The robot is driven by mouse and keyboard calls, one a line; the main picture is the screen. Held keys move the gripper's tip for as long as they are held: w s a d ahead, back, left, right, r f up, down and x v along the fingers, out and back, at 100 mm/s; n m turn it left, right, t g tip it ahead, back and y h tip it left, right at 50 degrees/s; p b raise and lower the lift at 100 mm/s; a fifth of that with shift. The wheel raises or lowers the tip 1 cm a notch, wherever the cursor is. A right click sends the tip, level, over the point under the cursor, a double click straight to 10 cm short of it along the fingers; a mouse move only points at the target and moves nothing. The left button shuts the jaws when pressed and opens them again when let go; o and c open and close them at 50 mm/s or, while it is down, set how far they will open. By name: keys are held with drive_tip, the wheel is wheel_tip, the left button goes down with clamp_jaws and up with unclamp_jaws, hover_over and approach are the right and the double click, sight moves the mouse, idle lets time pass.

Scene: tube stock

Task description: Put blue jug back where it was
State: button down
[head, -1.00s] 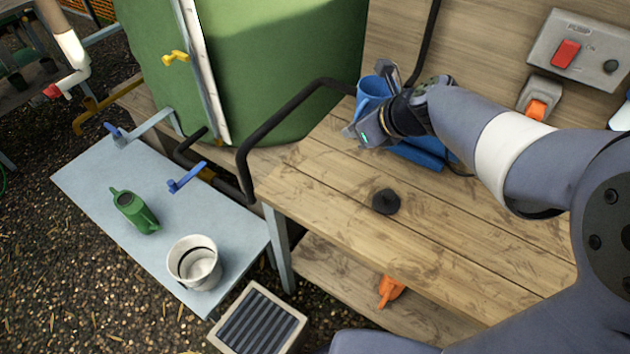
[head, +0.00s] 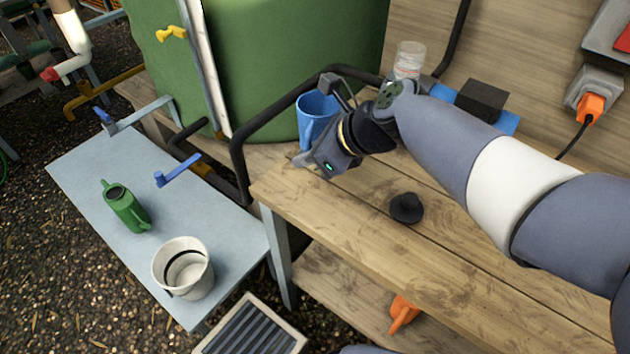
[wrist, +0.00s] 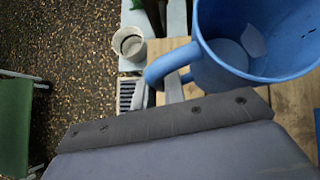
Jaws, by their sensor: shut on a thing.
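The blue jug (head: 316,112) is upright at the far left end of the wooden bench in the head view, partly hidden by my gripper (head: 318,160). My gripper is shut on the jug, on its handle side. The fingertips are mostly hidden in both views. Whether the jug's base touches the bench cannot be told.
The wooden bench (head: 350,215) carries a black round knob-like piece (head: 406,208) and a clear jar (head: 409,60) at the back. A black pipe (head: 240,150) and green tank (head: 280,60) stand close left. A lower metal table (head: 85,165) holds a green can (head: 125,207) and white bucket (head: 183,268).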

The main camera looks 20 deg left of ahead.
wheel_tip(320, 180, down, 8)
drive_tip(key=b, duration=0.2)
drive_tip(key=shift+b, duration=0.3)
drive_tip(key=shift+f, duration=0.2)
drive_tip(key=c, duration=1.5)
unclamp_jaws()
drive_tip(key=shift+d+r, duration=0.3)
drive_tip(key=shift+r, duration=0.2)
drive_tip(key=p+v, duration=0.3)
drive_tip(key=v, duration=0.8)
drive_tip(key=shift+s+d, duration=0.1)
